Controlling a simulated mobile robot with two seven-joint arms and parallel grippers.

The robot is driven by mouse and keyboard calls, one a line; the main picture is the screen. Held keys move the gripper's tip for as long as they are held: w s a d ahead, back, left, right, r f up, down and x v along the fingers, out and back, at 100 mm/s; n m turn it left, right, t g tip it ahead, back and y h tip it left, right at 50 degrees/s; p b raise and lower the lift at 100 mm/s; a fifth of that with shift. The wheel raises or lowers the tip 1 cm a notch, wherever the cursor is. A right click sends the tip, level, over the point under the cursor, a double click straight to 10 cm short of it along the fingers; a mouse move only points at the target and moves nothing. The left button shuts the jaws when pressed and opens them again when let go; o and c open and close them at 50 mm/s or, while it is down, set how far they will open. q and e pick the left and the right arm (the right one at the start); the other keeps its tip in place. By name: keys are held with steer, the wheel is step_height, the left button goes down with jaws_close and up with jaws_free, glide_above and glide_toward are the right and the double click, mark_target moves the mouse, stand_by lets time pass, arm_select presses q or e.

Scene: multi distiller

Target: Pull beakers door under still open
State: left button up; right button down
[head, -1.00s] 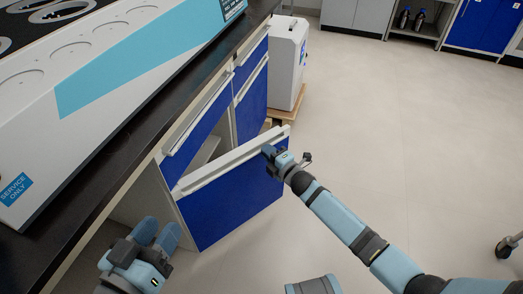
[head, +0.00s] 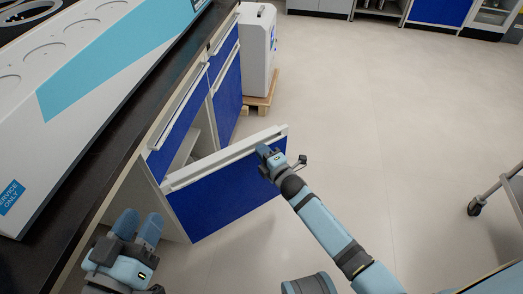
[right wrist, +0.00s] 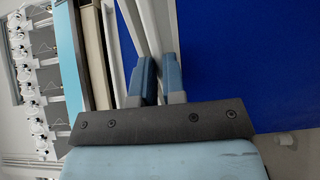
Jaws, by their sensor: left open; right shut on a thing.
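The blue cabinet door (head: 222,199) under the still stands swung out from the cabinet, with a pale handle strip along its top edge. My right gripper (head: 266,153) is at the outer end of that strip. In the right wrist view its fingers (right wrist: 160,82) are shut on the door's pale edge strip (right wrist: 143,30), beside the blue panel (right wrist: 240,60). My left gripper (head: 137,229) is open and empty, low at the left by the counter. The multi distiller (head: 85,90) sits on the dark counter. No beakers can be made out.
The dark counter edge (head: 130,125) runs along the left. Other blue doors (head: 227,83) are closed behind the open one. A white machine on a wooden pallet (head: 257,50) stands beyond. A wheeled cart (head: 497,193) is at right. The floor (head: 390,110) is clear.

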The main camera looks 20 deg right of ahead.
steer(key=shift+d, duration=0.1)
steer(key=c, duration=1.2)
jaws_free()
arm_select(q)
steer(key=r+p, duration=0.1)
steer(key=r+t+p, duration=0.1)
steer(key=r, duration=0.1)
steer(key=r+t+p, duration=0.1)
steer(key=r+p, duration=0.1)
steer(key=shift+s+a+r+n, duration=0.15)
steer(key=shift+a+r+n, duration=0.1)
steer(key=shift+n, duration=0.05)
arm_select(e)
steer(key=v, duration=1.3)
steer(key=shift+s, duration=0.4)
steer(key=shift+c, duration=0.2)
